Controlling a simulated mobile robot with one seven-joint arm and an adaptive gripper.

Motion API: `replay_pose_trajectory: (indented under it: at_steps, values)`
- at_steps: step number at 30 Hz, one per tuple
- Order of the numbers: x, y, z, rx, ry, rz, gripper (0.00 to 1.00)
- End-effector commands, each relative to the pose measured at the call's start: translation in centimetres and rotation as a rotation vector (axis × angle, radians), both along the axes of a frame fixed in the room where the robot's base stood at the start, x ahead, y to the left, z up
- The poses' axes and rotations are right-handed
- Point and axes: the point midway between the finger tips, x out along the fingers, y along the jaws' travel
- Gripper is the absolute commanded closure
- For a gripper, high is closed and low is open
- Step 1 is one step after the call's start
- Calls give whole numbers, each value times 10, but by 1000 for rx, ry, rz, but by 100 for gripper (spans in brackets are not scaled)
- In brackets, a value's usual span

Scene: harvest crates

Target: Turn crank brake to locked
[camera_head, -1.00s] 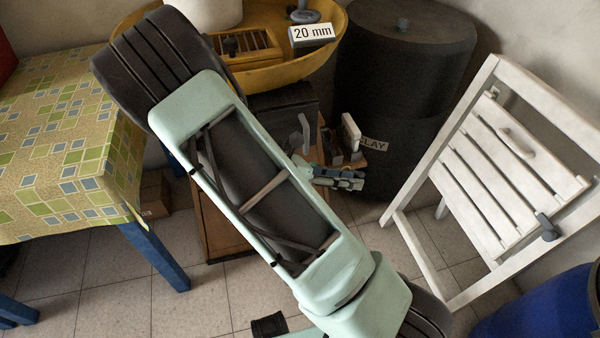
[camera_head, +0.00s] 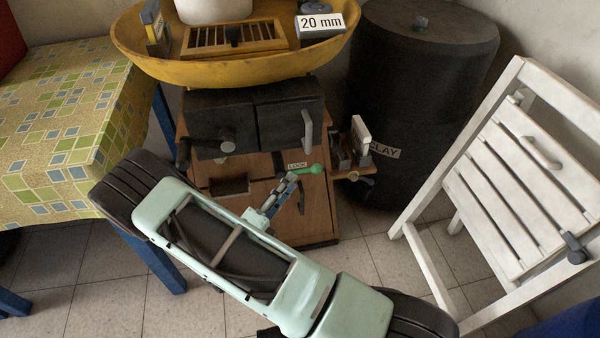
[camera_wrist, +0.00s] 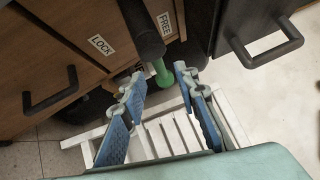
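The crank brake has a green grip (camera_head: 314,169), which shows in the head view by a LOCK label (camera_head: 297,165) on the wooden cabinet. In the wrist view, the green grip (camera_wrist: 162,72) hangs below a thick dark part (camera_wrist: 148,38). A LOCK label (camera_wrist: 101,44) is on its left and a FREE label (camera_wrist: 165,22) on its upper right. My gripper (camera_head: 293,180) is just in front of the cabinet at the grip. In the wrist view, my gripper (camera_wrist: 159,82) has its blue-padded fingers apart, with the green grip in line with the gap, apparently just beyond the tips. I cannot tell any contact.
Dark drawers with handles (camera_wrist: 262,45) lie close by. A small side shelf (camera_head: 355,172) juts out right of the cabinet. A yellow basin (camera_head: 150,62) is above, a black barrel (camera_head: 440,95) behind, a white folding chair (camera_head: 410,215) at right, and a patterned table (camera_head: 50,150) at left.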

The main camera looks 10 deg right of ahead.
Motion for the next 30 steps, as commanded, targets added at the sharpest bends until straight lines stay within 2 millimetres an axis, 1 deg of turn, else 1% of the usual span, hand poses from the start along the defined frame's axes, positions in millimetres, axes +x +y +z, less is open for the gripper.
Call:
replay_pose_trajectory:
  at_steps: [1,3,9,14,21,23,29,30]
  values:
    - [7,-9,-1,1,0,-5,72]
    - [16,-18,1,0,-1,-4,72]
    - [34,-36,5,2,0,-4,72]
    - [40,-41,6,1,1,-1,72]
    - [40,-42,7,1,1,-1,72]
    - [40,-42,7,1,1,-2,77]
    - [40,-41,7,1,1,-2,99]
    - [40,-41,7,1,1,-2,100]
